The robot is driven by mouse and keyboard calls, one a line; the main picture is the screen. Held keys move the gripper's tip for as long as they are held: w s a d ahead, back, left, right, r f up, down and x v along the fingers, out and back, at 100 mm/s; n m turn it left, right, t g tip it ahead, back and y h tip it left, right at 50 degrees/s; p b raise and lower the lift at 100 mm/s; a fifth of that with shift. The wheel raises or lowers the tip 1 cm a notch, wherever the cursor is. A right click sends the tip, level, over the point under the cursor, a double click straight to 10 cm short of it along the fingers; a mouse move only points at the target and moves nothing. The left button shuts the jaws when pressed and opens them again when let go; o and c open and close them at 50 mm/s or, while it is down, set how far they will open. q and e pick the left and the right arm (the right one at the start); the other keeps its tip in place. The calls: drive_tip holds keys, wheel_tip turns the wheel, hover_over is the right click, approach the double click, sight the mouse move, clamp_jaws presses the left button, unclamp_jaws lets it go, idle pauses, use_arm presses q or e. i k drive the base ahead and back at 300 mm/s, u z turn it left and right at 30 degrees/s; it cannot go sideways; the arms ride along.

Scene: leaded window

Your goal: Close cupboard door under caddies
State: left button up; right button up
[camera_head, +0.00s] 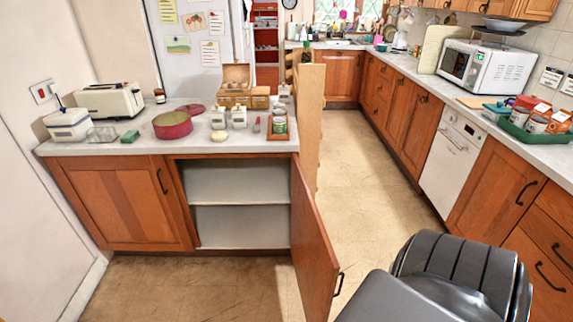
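The cupboard door (312,245) is wooden and stands wide open, hinged at the right side of its opening and swung out toward me. Its dark handle (338,285) is near the free edge. The open cupboard (238,183) shows a pale, empty interior with one shelf. Above it on the counter are small light caddies (218,117), with another beside them (239,117). Neither gripper is in view; only a dark grey part of mine shows at the lower right.
A shut cupboard door (120,203) is left of the opening. The counter (75,148) holds a toaster (110,100) and a red pot (172,125). Floor (352,190) is clear right of the open door. A white dishwasher (452,160) stands in the right-hand row.

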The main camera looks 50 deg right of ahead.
sight(317, 267)
drive_tip(key=u, duration=2)
drive_tip(key=k, duration=1.2)
drive_tip(key=z, duration=4)
drive_tip(key=i, duration=0.55)
drive_tip(key=u, duration=1.5)
